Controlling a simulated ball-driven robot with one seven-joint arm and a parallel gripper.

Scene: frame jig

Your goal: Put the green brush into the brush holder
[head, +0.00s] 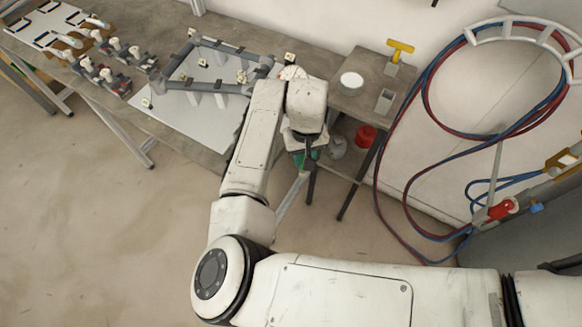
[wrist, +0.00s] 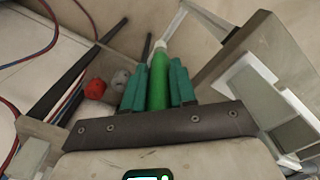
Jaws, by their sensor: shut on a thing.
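The green brush (wrist: 157,88) is between the two teal finger pads of my gripper (wrist: 158,80) in the wrist view, its pale end pointing away from the palm. My gripper is shut on it. In the head view my gripper (head: 305,158) hangs beside the left front side of a small side table (head: 345,105), and the brush cannot be told apart from the teal fingers there. A small grey square open holder (head: 385,100) stands on the right front part of that table and looks like the brush holder. The gripper is left of it and apart from it.
A round white-topped item (head: 351,81) and a yellow-handled tool (head: 400,48) are also on the side table. A red object (head: 366,137) sits below it. A workbench with a grey frame (head: 205,88) stands at left. Hoses (head: 425,95) hang at right.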

